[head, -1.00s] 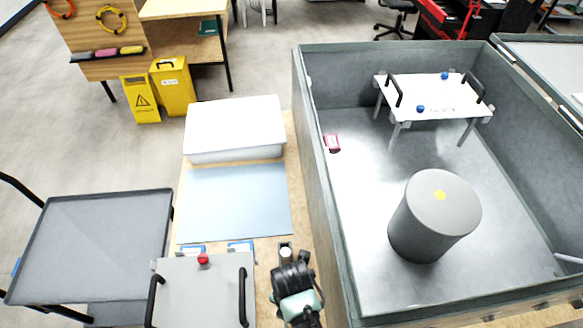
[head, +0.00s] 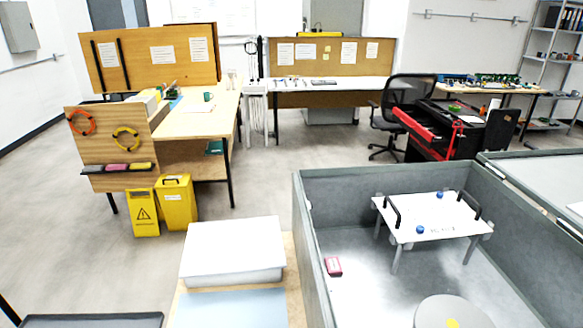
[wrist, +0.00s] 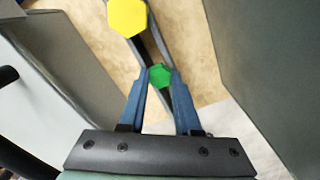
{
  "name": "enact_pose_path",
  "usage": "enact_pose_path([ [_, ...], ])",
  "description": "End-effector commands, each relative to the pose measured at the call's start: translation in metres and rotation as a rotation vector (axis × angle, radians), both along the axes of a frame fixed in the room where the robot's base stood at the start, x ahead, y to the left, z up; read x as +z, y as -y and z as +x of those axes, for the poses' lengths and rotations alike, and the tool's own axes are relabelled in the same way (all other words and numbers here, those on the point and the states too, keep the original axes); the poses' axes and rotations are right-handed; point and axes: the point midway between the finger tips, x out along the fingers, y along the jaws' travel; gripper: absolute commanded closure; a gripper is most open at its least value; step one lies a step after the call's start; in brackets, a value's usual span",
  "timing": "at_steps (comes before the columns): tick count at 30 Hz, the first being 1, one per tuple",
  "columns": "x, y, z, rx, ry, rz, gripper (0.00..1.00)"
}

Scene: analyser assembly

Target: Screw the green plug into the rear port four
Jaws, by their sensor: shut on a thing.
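In the wrist view my gripper (wrist: 160,82) has its two blue fingers closed on the green plug (wrist: 160,74), whose hexagonal head shows between the fingertips. A larger yellow hexagonal piece (wrist: 127,17) lies just beyond it, at the top of the wrist view. A dark bar runs between the yellow piece and the fingers. I cannot tell whether the plug touches a port, and no port can be made out as rear port four. My gripper is outside the head view.
In the wrist view a grey panel (wrist: 75,75) stands left and a dark grey wall (wrist: 265,60) right. In the head view, a grey tank (head: 345,180) holds a white stand (head: 450,222), a grey cylinder (head: 430,312) and a red item (head: 333,266). A white tray (head: 230,250) stands left.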

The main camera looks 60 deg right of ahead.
Motion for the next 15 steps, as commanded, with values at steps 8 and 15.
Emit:
enact_pose_path([
  [8, 0.006, 0.0, 0.0, 0.0, 0.0, 0.0, 1.0],
  [15, 0.025, 0.0, 0.0, 0.001, 0.0, 0.0, 1.0],
])
